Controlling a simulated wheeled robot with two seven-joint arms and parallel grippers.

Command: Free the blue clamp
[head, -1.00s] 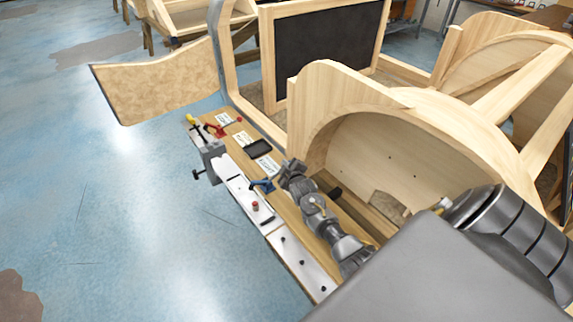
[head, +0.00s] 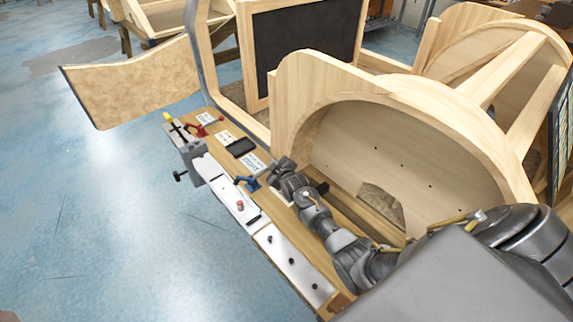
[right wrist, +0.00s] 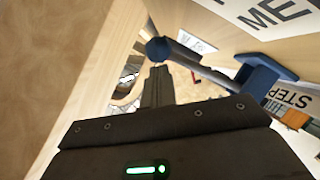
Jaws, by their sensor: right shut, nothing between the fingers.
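The blue clamp (head: 248,183) sits on the wooden bench strip (head: 290,221), beside the white plate along its front edge. In the right wrist view, its blue body (right wrist: 262,78) is at right, and a grey bar runs left to a round blue tip (right wrist: 158,50). My right gripper (head: 279,162) is just right of and behind the clamp in the head view. Its fingers are shut and empty, and their tips (right wrist: 158,70) appear right beside the round blue tip. I cannot tell whether they touch. My left gripper is not in view.
A red clamp (head: 205,128), a black tray (head: 241,147) and paper labels lie farther along the bench. A grey vise (head: 192,156) is at its front edge. A curved wooden frame (head: 290,95) stands close behind my right arm. The floor at left is clear.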

